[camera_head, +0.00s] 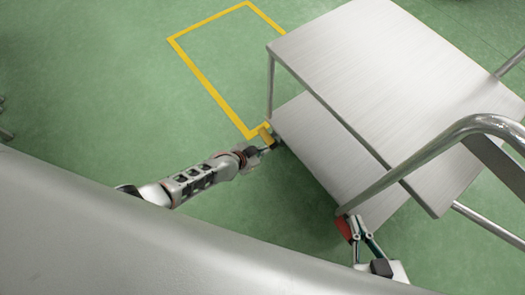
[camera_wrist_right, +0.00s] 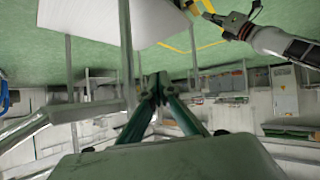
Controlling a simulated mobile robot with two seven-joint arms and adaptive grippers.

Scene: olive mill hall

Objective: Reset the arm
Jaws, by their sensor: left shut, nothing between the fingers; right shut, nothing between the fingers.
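My left gripper (camera_head: 268,143) is at the end of the grey arm that comes in from the left. It is low beside the near left corner of the steel trolley (camera_head: 375,75), and its small fingers look shut. A contact with the trolley cannot be told. The left arm also shows at the upper right of the right wrist view (camera_wrist_right: 285,42). My right gripper (camera_head: 362,226) is at the bottom of the head view, by the trolley's handle end. Its green fingers meet at the tips in the right wrist view (camera_wrist_right: 156,85), with nothing between them.
The trolley has two flat, empty shelves, the lower one (camera_head: 320,150) partly hidden. Its tubular handle (camera_head: 430,150) curves close to my right gripper. A yellow floor outline (camera_head: 207,85) lies behind my left gripper. The green floor at the upper left is clear.

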